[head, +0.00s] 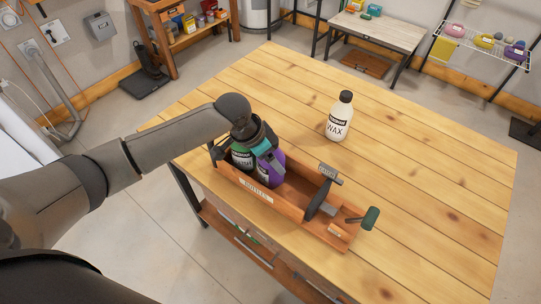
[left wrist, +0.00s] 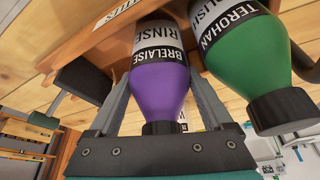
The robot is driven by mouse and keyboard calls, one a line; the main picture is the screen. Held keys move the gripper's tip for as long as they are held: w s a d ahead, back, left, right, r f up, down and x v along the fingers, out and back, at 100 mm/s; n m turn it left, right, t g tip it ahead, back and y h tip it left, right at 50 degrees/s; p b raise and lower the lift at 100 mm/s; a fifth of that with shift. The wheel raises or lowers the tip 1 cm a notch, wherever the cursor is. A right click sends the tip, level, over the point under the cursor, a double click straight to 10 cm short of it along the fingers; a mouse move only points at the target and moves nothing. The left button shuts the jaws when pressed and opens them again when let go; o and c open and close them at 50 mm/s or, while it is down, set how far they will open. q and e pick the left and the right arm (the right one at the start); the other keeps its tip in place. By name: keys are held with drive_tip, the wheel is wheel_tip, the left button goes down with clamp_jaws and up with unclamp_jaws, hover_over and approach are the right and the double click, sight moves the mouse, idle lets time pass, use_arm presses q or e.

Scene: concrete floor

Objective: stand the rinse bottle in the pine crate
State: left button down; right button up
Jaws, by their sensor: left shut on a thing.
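The rinse bottle is purple with a grey and black label; it shows in the head view (head: 271,170) and in the left wrist view (left wrist: 158,90). My left gripper (head: 262,150) is shut on it near its neck, fingers on either side. The bottle appears upright inside the pine crate (head: 262,191), toward its left end; the front wall hides its base, so I cannot tell whether it touches the crate floor. A green polish bottle (head: 242,158) stands beside it in the crate, also in the left wrist view (left wrist: 245,65). My right gripper is not in view.
A white wax bottle (head: 339,117) stands on the wooden table (head: 430,165) behind the crate. Dark tool-like pieces, one with a green end (head: 371,218), are at the crate's right end. The table's right side is clear. Shelves and benches stand farther back.

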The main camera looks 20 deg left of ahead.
use_arm(q)
drive_tip(key=shift+c, duration=0.3)
unclamp_jaws()
drive_tip(key=p+v, duration=0.1)
drive_tip(key=v, duration=1.1)
drive_tip(key=shift+p, duration=0.35)
drive_tip(key=shift+w+d+r, duration=0.1)
drive_tip(key=shift+r, duration=0.05)
